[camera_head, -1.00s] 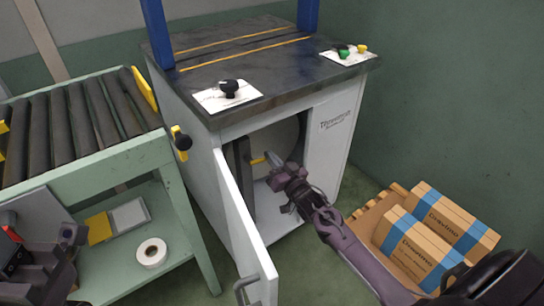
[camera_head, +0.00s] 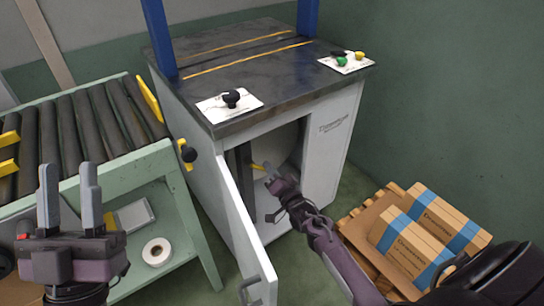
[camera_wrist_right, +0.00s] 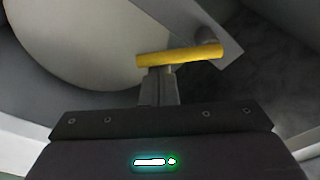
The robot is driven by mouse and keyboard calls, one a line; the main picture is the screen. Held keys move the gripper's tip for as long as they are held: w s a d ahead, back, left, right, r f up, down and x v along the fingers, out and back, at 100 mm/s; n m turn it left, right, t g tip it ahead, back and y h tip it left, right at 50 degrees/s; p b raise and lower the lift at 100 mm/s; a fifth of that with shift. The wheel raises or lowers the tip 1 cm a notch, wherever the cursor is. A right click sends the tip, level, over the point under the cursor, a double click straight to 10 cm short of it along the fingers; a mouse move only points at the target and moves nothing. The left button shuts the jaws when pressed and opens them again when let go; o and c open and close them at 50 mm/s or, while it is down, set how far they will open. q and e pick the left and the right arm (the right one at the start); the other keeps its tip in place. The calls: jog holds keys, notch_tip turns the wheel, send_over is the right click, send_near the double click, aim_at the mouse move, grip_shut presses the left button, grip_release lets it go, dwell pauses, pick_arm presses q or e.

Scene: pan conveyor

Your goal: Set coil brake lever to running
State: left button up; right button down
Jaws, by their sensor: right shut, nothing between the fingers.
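The yellow lever (camera_head: 257,166) sticks out inside the open cabinet. In the right wrist view the yellow lever handle (camera_wrist_right: 180,55) lies across the tips of my right gripper, by a grey metal plate (camera_wrist_right: 205,35). My right gripper (camera_head: 259,172) reaches into the cabinet doorway; its fingers are shut with nothing between them, close to the lever. I cannot tell whether they touch it. In the right wrist view its fingers (camera_wrist_right: 158,85) point at the handle. My left gripper (camera_head: 68,198) is open and empty, fingers up, in front of the green roller table.
The cabinet door (camera_head: 238,220) stands open left of my right arm. The cabinet (camera_head: 335,140) carries a dark top with control plates. A roller conveyor (camera_head: 60,140) and a tape roll (camera_head: 156,251) are at left. Boxes (camera_head: 425,235) on a pallet stand at right.

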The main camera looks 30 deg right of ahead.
pick_arm(q)
jog(key=w+d+f+g+y+p, duration=0.1)
jog(key=w+f+g+y, duration=0.1)
jog(key=f+g, duration=0.5)
jog(key=w+d+f+g+y+p, duration=0.1)
jog(key=w+d+f+g+y, duration=0.1)
jog(key=f, duration=0.8)
jog(key=s+a+f+g+y+p, duration=0.1)
jog(key=s+f+g, duration=0.3)
jog(key=f, duration=0.4)
jog(key=s+a+f+g+y+p, duration=0.1)
jog(key=s+f+g, duration=0.4)
jog(key=f, duration=0.3)
jog(key=shift+s+y, duration=0.3)
jog(key=shift+y, duration=0.1)
pick_arm(e)
jog(key=shift+s+a+f+m+g+h, duration=0.15)
jog(key=shift+a+f+m, duration=0.35)
jog(key=shift+m, duration=1.05)
jog(key=shift+a+f+m+g+h, duration=0.15)
jog(key=shift+a+f+m, duration=0.4)
jog(key=shift+m, duration=0.95)
jog(key=shift+s+a+f+m+g, duration=0.1)
jog(key=shift+a+f+m+g, duration=0.15)
jog(key=shift+a+m, duration=0.85)
pick_arm(q)
jog(key=shift+r, duration=0.1)
pick_arm(e)
jog(key=shift+d+m, duration=0.45)
jog(key=shift+d, duration=0.05)
